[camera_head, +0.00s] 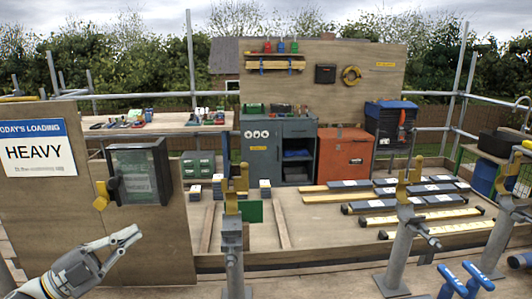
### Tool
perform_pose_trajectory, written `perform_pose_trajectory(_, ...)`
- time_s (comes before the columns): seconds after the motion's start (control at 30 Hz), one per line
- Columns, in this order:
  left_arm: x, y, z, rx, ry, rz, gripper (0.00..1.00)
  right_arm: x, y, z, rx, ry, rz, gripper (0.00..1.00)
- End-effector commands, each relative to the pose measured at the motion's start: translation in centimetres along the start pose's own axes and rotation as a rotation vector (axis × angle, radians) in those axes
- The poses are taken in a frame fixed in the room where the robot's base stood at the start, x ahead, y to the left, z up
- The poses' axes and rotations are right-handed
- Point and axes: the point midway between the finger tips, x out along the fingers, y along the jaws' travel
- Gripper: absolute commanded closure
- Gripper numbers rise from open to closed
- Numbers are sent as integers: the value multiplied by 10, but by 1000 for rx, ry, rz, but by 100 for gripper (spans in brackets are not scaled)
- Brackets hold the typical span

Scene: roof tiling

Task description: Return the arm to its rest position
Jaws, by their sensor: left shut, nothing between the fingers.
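My left arm comes in at the lower left, and its gripper (136,231) points up and to the right. Its fingers are shut with nothing between them. It is in front of the lower part of the wooden panel, below the dark glass-fronted box (137,174), and appears clear of both. My right gripper is not in view.
A sign reading HEAVY (38,148) hangs on the panel. A grey post with a yellow top (232,240) stands right of my gripper; another (403,245) stands further right. Behind them is a wooden deck with several dark strips (420,216). Blue handles (468,280) show at the lower right.

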Motion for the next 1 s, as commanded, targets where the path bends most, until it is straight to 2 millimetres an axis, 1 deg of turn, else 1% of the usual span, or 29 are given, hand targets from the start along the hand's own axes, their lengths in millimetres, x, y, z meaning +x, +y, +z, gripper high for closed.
perform_pose_trajectory(0.03, 4, 16, 6, -48, -60, -34, 100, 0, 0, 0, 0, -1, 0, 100)
perform_pose_trajectory(0.13, 6, 42, 19, -130, -197, -89, 100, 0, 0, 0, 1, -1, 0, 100)
perform_pose_trajectory(0.27, -1, 77, 34, -237, -376, -138, 100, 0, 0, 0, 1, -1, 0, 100)
perform_pose_trajectory(0.37, -11, 106, 42, -320, -514, -161, 100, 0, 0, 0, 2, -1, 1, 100)
perform_pose_trajectory(0.47, -26, 136, 46, -407, -659, -172, 100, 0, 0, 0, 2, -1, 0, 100)
perform_pose_trajectory(0.57, -46, 171, 44, -502, -813, -170, 100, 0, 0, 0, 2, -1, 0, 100)
perform_pose_trajectory(0.6, -56, 185, 42, -542, -878, -165, 100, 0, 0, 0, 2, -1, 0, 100)
perform_pose_trajectory(0.67, -72, 207, 36, -602, -976, -152, 100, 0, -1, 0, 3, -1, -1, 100)
perform_pose_trajectory(0.7, -82, 222, 31, -642, -1041, -140, 100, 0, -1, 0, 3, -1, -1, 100)
perform_pose_trajectory(0.77, -100, 243, 21, -704, -1138, -117, 100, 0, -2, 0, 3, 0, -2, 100)
perform_pose_trajectory(0.8, -111, 257, 12, -745, -1203, -99, 100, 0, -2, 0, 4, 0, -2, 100)
perform_pose_trajectory(0.87, -129, 277, -3, -805, -1297, -68, 100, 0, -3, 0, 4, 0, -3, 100)
perform_pose_trajectory(0.9, -140, 289, -13, -843, -1355, -45, 100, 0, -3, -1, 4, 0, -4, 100)
perform_pose_trajectory(1.0, -164, 313, -40, -927, -1481, 11, 100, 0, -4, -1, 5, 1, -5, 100)
